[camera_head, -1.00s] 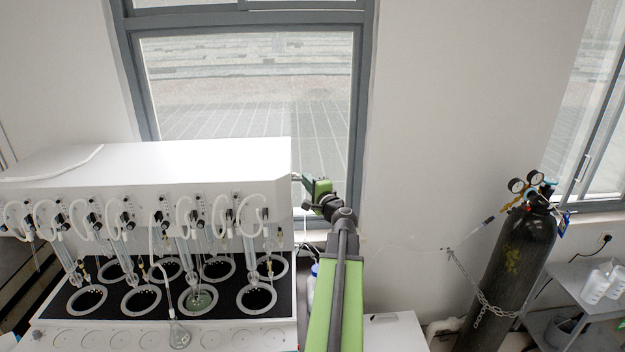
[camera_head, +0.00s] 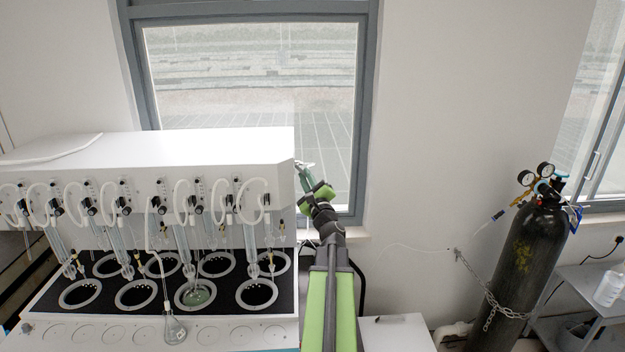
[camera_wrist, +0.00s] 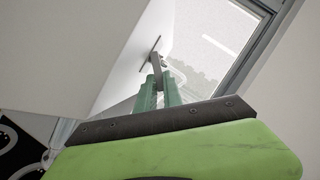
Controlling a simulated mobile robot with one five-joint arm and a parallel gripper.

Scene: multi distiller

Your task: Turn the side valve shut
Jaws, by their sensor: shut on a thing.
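The side valve is on the right side wall of the white distiller (camera_head: 215,150). In the wrist view its thin grey metal handle (camera_wrist: 157,62) stands out beside the white side wall. My gripper (camera_wrist: 160,82) has its green fingers closed on the lower end of this handle. In the head view my gripper (camera_head: 305,172) is at the distiller's upper right side and points up and left. The valve is too small to make out clearly there. How far the valve is turned cannot be told.
A window (camera_head: 250,100) is behind the distiller and my arm. A chained black gas cylinder (camera_head: 518,265) stands at the right.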

